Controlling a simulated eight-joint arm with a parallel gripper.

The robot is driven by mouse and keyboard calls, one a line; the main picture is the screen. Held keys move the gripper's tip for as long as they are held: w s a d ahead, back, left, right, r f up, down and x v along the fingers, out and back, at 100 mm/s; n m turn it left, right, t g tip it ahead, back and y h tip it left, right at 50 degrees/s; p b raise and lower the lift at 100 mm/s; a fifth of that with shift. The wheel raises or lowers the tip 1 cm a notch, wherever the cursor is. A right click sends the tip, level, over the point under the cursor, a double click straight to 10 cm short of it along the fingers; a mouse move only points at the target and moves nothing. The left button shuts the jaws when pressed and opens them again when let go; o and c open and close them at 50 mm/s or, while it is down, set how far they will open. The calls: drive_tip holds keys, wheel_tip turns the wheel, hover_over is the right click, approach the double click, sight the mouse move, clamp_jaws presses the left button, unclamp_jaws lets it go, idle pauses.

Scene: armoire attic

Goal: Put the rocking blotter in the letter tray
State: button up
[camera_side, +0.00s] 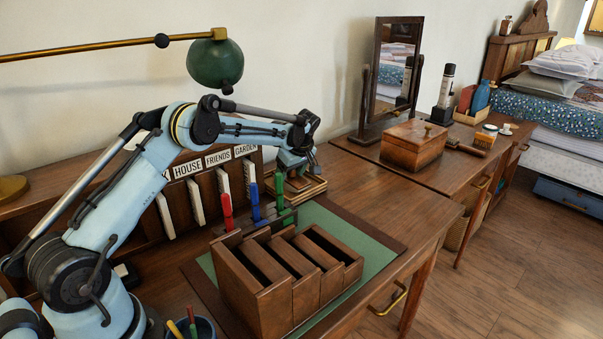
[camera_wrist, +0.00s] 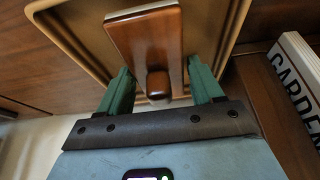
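The rocking blotter (camera_wrist: 145,42), a brown wooden block with a rounded knob, lies within the rim of the letter tray (camera_wrist: 78,37) in the wrist view. Whether it rests flat on the tray floor is unclear. In the side view the wooden tray (camera_side: 312,187) stands at the back of the desk, below my gripper (camera_side: 292,163); the blotter cannot be made out there. In the wrist view my gripper (camera_wrist: 160,85) has its green fingers apart, one on each side of the knob, with gaps between.
A wooden sorter (camera_side: 262,292) stands on the green desk mat (camera_side: 372,240) in front, with red, blue and green upright pieces behind it. A labelled letter rack (camera_side: 183,213) is left of the tray. A wooden box (camera_side: 412,146) and mirror (camera_side: 393,70) stand right.

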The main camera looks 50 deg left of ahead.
drive_tip(key=shift+o, duration=1.3)
drive_tip(key=shift+r, duration=0.1)
drive_tip(key=s+d+r+m+t+h, duration=0.1)
drive_tip(key=s+d+r+m, duration=0.15)
drive_tip(key=d+r, duration=0.4)
drive_tip(key=s+d+r+m+t, duration=0.1)
drive_tip(key=s+d+r+m, duration=0.2)
drive_tip(key=r, duration=0.7)
drive_tip(key=s+d+f+m+t+h, duration=0.1)
drive_tip(key=s+d+f+m+t, duration=0.1)
drive_tip(key=s+d+m, duration=0.4)
drive_tip(key=s+d+f+m+t+h, duration=0.2)
drive_tip(key=s+d+m, duration=0.4)
drive_tip(key=s, duration=0.7)
drive_tip(key=shift+d+t, duration=0.35)
drive_tip(key=shift+t, duration=0.25)
drive_tip(key=shift+m, duration=0.25)
